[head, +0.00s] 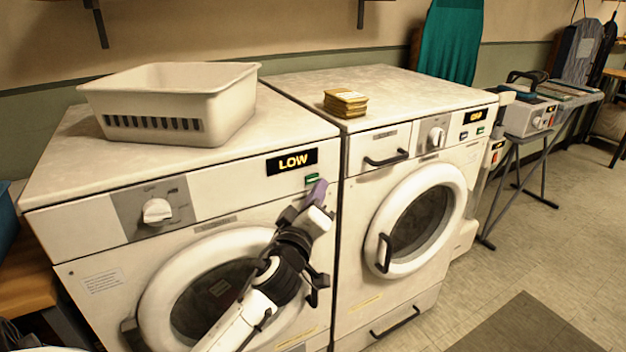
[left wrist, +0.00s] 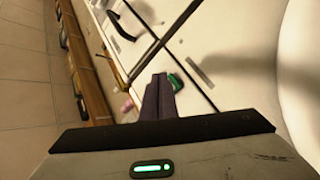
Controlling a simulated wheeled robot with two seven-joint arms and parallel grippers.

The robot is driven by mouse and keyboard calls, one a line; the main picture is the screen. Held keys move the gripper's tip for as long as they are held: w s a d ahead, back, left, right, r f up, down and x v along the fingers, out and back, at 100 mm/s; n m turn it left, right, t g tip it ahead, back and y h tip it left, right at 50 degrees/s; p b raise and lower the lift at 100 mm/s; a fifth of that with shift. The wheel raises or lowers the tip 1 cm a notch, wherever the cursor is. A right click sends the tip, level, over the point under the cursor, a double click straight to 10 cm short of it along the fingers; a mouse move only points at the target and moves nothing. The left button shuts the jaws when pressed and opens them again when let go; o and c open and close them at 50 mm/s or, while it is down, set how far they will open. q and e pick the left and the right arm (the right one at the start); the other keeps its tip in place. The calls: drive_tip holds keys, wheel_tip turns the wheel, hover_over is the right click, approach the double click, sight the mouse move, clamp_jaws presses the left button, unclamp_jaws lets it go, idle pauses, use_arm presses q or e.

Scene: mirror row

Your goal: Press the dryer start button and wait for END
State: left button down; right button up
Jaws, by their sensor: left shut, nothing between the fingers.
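The dryer (head: 75,228) is the white left machine, with a round door, a knob (head: 157,210) and a lit display (head: 291,162) reading LOW. Its green start button (head: 312,178) sits just below the display. My left gripper (head: 318,192) is shut and empty, its purplish-grey fingertips right beside the button. In the left wrist view, the shut fingers (left wrist: 158,98) end next to the green button (left wrist: 176,82), which stays partly visible. I cannot tell whether they touch it. My right gripper is in neither view.
A white basket (head: 170,100) stands on the dryer. A second white machine (head: 358,215) with a drawer and round door adjoins on the right, a small yellowish stack (head: 345,103) on top. An ironing board (head: 560,100) stands farther right. The tiled floor at right is mostly clear.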

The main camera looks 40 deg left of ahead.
use_arm(q)
drive_tip(key=shift+a, duration=0.15)
drive_tip(key=shift+w+a, duration=0.15)
drive_tip(key=shift+a, duration=0.1)
drive_tip(key=shift+w+a, duration=0.15)
drive_tip(key=shift+a, duration=0.2)
idle(1.0)
drive_tip(key=shift+d, duration=0.1)
drive_tip(key=shift+s+d, duration=0.3)
drive_tip(key=shift+d, duration=0.3)
drive_tip(key=shift+s+d+b, duration=0.25)
drive_tip(key=shift+s+d, duration=0.05)
drive_tip(key=shift+d, duration=0.5)
drive_tip(key=shift+s+d+b, duration=0.25)
drive_tip(key=shift+s+d, duration=0.1)
drive_tip(key=shift+d, duration=0.4)
drive_tip(key=shift+s+d+b, duration=0.25)
drive_tip(key=shift+s+d, duration=0.05)
drive_tip(key=shift+d, duration=0.5)
